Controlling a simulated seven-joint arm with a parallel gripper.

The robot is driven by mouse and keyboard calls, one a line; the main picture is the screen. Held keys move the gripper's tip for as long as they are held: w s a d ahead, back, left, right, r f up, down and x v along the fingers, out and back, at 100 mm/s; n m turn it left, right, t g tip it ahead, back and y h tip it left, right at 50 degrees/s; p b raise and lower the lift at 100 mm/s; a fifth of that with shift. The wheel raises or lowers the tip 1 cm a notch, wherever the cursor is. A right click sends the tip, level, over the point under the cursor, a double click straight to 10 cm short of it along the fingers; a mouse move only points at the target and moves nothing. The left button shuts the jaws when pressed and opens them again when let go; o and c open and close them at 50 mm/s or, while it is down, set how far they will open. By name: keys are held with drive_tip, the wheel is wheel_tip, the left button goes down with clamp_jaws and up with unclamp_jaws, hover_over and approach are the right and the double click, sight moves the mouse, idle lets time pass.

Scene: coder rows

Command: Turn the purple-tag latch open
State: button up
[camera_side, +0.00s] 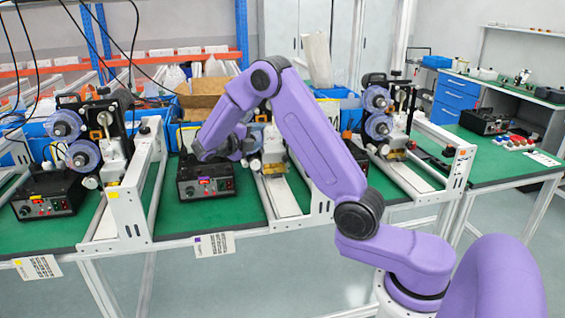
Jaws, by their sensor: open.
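A white card with a purple tag (198,241) hangs on the front table edge, below the middle coder station. A black control box (207,187) stands on the green table behind that card. The middle coder (272,147) stands to the right of the box, partly hidden by my arm. Its latch is too small and too covered to make out, so I cannot tell its position. My gripper (253,146) is at the end of my purple arm, beside the coder's left side. Its fingers are small here, and I cannot tell whether they touch anything.
A similar coder with reels (83,155) stands at left, with a yellow-tagged control box (47,196). Another coder (380,127) stands at right. White rail frames (128,211) divide the stations. Black cables hang at upper left. Green table (232,207) lies bare near the front.

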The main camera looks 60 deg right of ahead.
approach(284, 160)
drive_tip(key=shift+n+t+h, duration=0.3)
drive_tip(key=shift+n+t, duration=0.1)
drive_tip(key=d, duration=0.3)
drive_tip(key=d+f, duration=0.1)
drive_tip(key=d, duration=0.4)
drive_tip(key=shift+s+d+f, duration=0.2)
drive_tip(key=shift+d+f, duration=0.1)
drive_tip(key=shift+f, duration=0.05)
clamp_jaws()
